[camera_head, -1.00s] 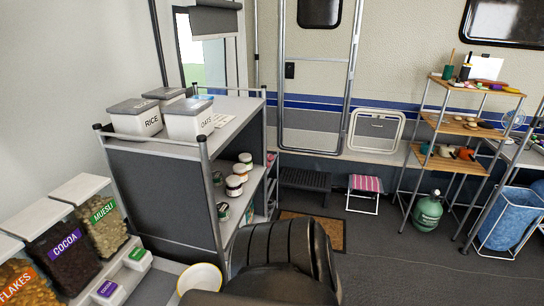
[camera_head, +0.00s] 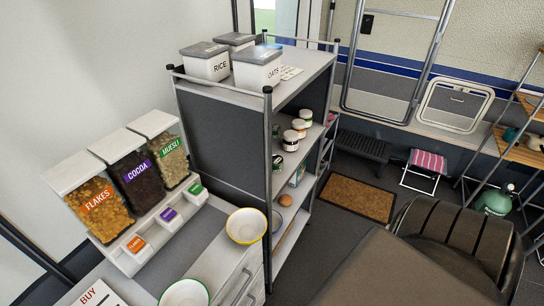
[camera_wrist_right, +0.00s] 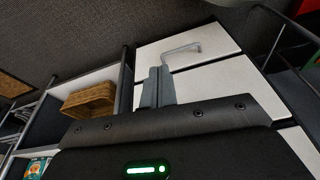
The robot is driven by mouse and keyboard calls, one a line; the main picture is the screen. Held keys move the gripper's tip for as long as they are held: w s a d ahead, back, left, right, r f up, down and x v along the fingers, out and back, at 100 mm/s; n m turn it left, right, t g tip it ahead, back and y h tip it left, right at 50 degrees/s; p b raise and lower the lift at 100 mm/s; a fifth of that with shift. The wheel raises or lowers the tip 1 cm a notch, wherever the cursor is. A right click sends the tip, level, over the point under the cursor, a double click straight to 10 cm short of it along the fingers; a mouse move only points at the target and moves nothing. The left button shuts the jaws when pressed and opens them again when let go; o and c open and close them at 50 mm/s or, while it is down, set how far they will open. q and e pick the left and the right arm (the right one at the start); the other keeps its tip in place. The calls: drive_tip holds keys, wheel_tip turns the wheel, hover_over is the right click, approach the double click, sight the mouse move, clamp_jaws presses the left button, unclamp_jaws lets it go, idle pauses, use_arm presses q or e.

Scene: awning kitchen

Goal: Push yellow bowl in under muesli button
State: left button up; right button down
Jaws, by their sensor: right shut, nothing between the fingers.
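The yellow-rimmed bowl (camera_head: 246,226) is white inside and stands upright on the grey counter (camera_head: 204,232), near its front edge. It is apart from the dispensers, to the right of and a little below the muesli button (camera_head: 196,189), which is green with a white label. The button sits below the muesli container (camera_head: 172,160). My right gripper (camera_wrist_right: 158,87) is shut and empty in the wrist view, in front of white drawer fronts and close to a metal handle (camera_wrist_right: 182,50). The bowl is not visible there. My left gripper is not in view.
Cocoa (camera_head: 137,180) and flakes (camera_head: 99,207) containers stand left of the muesli. A green-rimmed bowl (camera_head: 185,293) is at the bottom edge. A dark shelf unit (camera_head: 228,138) stands just beyond the yellow-rimmed bowl. Counter between the bowl and buttons is clear.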

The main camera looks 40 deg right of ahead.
drive_tip(key=w+a+r+n+t+y+p, duration=0.1)
drive_tip(key=w+r, duration=0.5)
drive_tip(key=r, duration=0.6)
drive_tip(key=w+a+r+n+t+y+p, duration=0.15)
drive_tip(key=w+r, duration=0.45)
drive_tip(key=r, duration=0.6)
drive_tip(key=w+a+r+n+t, duration=0.15)
drive_tip(key=w+r, duration=0.35)
drive_tip(key=r, duration=0.8)
drive_tip(key=s+d+r+g+h, duration=0.1)
drive_tip(key=s+d+r+g, duration=0.15)
drive_tip(key=d, duration=0.55)
drive_tip(key=s+d+r+g+h, duration=0.1)
drive_tip(key=d+r+g, duration=0.15)
drive_tip(key=d, duration=0.45)
drive_tip(key=w+a+f+t, duration=0.1)
drive_tip(key=w+a+f, duration=0.2)
drive_tip(key=w+f, duration=0.3)
drive_tip(key=shift+a+f+m, duration=0.15)
drive_tip(key=shift+f+m, duration=0.15)
drive_tip(key=shift+f, duration=1.25)
